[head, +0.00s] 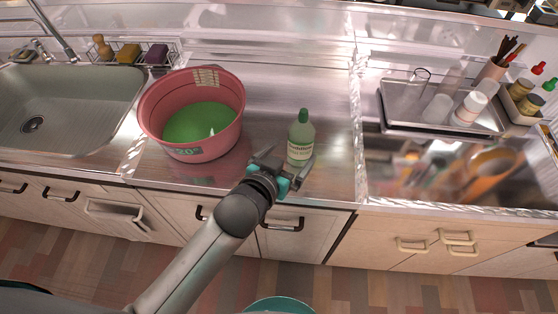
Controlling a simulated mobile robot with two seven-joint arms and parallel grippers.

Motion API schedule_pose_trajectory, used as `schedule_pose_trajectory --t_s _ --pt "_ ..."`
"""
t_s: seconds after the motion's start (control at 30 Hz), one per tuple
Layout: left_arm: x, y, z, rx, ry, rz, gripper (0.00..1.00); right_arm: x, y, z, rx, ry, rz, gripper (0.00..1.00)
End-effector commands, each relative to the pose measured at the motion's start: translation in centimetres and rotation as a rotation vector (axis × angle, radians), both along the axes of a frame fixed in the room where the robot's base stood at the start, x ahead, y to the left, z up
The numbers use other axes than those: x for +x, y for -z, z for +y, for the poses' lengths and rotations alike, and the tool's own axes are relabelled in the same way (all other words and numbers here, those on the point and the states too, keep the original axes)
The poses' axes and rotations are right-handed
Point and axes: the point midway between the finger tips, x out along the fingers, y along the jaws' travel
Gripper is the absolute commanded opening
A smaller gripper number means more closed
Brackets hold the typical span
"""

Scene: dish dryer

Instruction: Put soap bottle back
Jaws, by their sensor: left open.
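The soap bottle (301,134) is green with a dark green cap and a pale label. It stands upright on the steel counter, right of the pink tub. My left gripper (284,160) is at the bottle's lower front, its fingers spread on either side of the bottle's base. It is open; I cannot tell whether a finger touches the bottle. My right gripper is not in view.
A pink tub (152,112) with green liquid stands close on the left. The sink (95,92) is at far left, with a wire rack (172,50) of sponges and a brown bottle (103,48) behind. A metal tray (392,110) with cups is at right. The counter behind the bottle is clear.

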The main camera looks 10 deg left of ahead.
Motion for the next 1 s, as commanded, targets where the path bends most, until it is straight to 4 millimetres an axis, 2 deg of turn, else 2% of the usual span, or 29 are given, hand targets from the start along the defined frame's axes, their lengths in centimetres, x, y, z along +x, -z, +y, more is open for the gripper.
schedule_pose_trajectory --t_s 0.03,0.2,0.4,0.87,1.0 --pt "-1.0 -0.5 0.4 0.0 0.0 0.002 1.0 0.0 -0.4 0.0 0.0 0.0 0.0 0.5" --pt "-3.3 -1.6 1.3 -0.001 0.0 0.001 1.0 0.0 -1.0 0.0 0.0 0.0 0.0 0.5" --pt "-5.0 -2.3 2.0 0.001 -0.001 0.0 1.0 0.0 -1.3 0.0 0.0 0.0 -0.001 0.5" --pt "-5.5 -2.4 2.2 0.002 -0.001 -0.001 1.0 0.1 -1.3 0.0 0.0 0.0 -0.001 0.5" --pt "-5.7 -1.2 3.1 0.026 -0.028 0.051 1.0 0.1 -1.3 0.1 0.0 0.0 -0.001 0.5"
